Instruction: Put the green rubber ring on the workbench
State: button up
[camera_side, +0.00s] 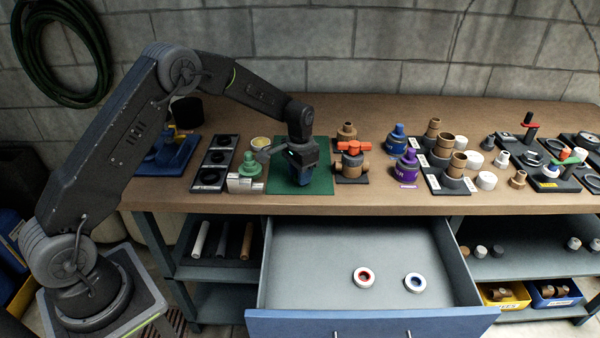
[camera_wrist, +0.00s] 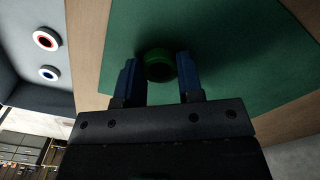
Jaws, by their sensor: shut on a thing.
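The green rubber ring (camera_wrist: 160,66) sits between the two blue fingers of my gripper (camera_wrist: 160,80) in the wrist view. My gripper is shut on it, low over the green mat (camera_wrist: 225,45). In the side view my gripper (camera_side: 300,181) points down at the mat (camera_side: 324,186), and the ring is hidden there. Whether the ring touches the mat is hard to tell. The workbench (camera_side: 230,204) has a brown wooden top, and the mat lies on it.
A green fitting (camera_side: 250,169) stands close left of my gripper, and a brass valve with an orange handle (camera_side: 352,160) stands to the right. An open drawer (camera_side: 310,262) below the bench front holds a red-centred ring (camera_side: 364,285) and a blue-centred ring (camera_side: 414,290).

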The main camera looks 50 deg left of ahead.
jog(key=o, duration=1)
jog(key=shift+f, duration=0.1)
jog(key=shift+c, duration=0.2)
